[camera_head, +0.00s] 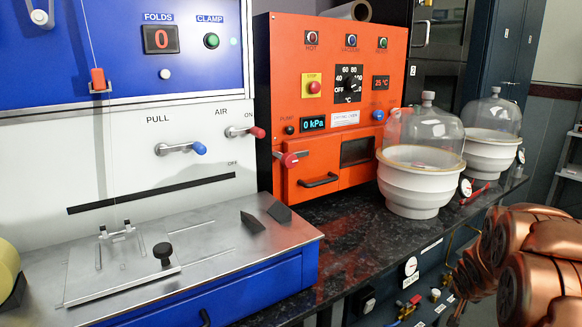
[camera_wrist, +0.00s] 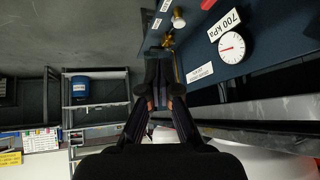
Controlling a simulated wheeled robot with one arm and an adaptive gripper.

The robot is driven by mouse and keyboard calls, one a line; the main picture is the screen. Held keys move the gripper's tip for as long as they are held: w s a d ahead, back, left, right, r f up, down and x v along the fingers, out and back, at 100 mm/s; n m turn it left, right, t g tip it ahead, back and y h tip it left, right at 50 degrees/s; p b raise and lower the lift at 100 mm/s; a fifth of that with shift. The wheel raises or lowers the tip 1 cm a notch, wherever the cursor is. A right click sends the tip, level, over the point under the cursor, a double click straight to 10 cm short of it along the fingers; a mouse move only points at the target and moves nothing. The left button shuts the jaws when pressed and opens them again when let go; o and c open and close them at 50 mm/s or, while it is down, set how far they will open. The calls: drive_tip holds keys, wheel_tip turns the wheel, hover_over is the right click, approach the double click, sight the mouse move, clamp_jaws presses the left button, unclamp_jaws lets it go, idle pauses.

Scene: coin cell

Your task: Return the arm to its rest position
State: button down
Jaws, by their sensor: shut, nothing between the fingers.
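My gripper (camera_wrist: 160,106) shows in the wrist view, with its dark fingers drawn together and nothing visible between them. It points away from the worktop, with the front panel below the bench on one side and a grey floor area beyond. In the head view my copper-coloured arm (camera_head: 535,262) is folded at the lower right, beside the bench front. The gripper itself is not visible in the head view.
A dark speckled bench (camera_head: 345,225) holds an orange oven (camera_head: 335,100), a blue-and-white machine (camera_head: 120,130) and two glass-domed white desiccators (camera_head: 417,180). A pressure gauge (camera_wrist: 231,46) sits on the blue panel. A metal shelf (camera_wrist: 97,85) with a blue drum (camera_wrist: 81,86) stands left in the wrist view.

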drive_tip(key=s+a+r+n+g+y, duration=0.1)
drive_tip(key=s+a+r+n+g, duration=0.15)
drive_tip(key=s+a, duration=0.9)
drive_tip(key=s+a+r+n+g+y, duration=0.3)
drive_tip(key=s+a, duration=0.5)
drive_tip(key=s, duration=0.6)
drive_tip(key=s+a+r+n+g, duration=0.1)
drive_tip(key=s+a+n+g, duration=0.25)
drive_tip(key=s+a, duration=0.8)
wheel_tip(320, 180, up, 24)
drive_tip(key=s+d+m+p, duration=0.1)
drive_tip(key=s+p, duration=0.1)
drive_tip(key=p, duration=2)
drive_tip(key=shift+s+d+t+p, duration=0.3)
drive_tip(key=shift+s+d+p, duration=0.05)
